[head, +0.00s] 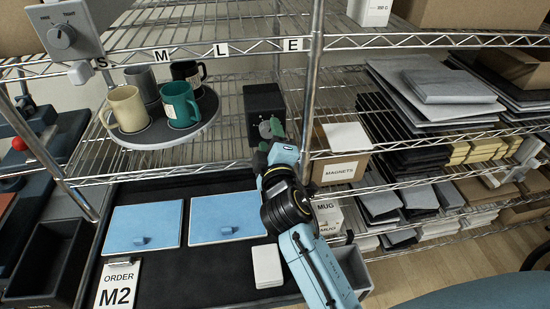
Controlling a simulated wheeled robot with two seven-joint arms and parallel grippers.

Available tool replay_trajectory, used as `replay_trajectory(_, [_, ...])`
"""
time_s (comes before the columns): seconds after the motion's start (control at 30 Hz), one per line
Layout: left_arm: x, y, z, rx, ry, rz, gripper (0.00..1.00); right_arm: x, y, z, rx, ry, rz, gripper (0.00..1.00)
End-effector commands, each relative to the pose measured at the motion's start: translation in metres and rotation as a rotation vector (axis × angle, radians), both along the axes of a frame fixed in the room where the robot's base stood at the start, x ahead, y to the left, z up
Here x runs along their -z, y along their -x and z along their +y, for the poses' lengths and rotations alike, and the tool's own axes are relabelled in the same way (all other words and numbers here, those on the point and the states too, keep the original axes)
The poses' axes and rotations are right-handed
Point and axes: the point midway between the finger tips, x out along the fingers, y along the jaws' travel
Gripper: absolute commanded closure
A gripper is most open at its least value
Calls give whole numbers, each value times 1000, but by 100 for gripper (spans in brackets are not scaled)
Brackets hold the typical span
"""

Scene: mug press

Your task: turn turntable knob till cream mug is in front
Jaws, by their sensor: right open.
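A round grey turntable (160,137) stands on the wire shelf at the left. The cream mug (125,108) is at its front left and the teal mug (178,105) at its front right. A grey mug (142,82) and a black mug (184,70) are behind them. My right gripper (266,139) is open, at the front of a black box (262,98) right of the turntable. The knob at the box front is mostly hidden by the gripper, and I cannot tell whether the fingers touch it. My left gripper is not in view.
A grey dial box (65,35) hangs at the upper left. Below the shelf, a dark tray holds two blue lidded panels (145,226) and a white block (267,266). An order card (117,283) reads M2. A metal shelf post (313,80) stands right of the black box.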

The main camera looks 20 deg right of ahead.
Motion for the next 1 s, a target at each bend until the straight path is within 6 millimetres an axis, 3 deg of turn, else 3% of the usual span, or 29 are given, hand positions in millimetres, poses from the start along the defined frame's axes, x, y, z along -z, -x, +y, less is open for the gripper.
replay_trajectory(0.5, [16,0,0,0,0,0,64,3,96,25,2,-3,4,44])
replay_trajectory(0.7, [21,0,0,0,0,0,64,2,115,30,1,-2,3,44])
replay_trajectory(1.0, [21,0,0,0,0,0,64,0,120,32,1,-1,1,44])
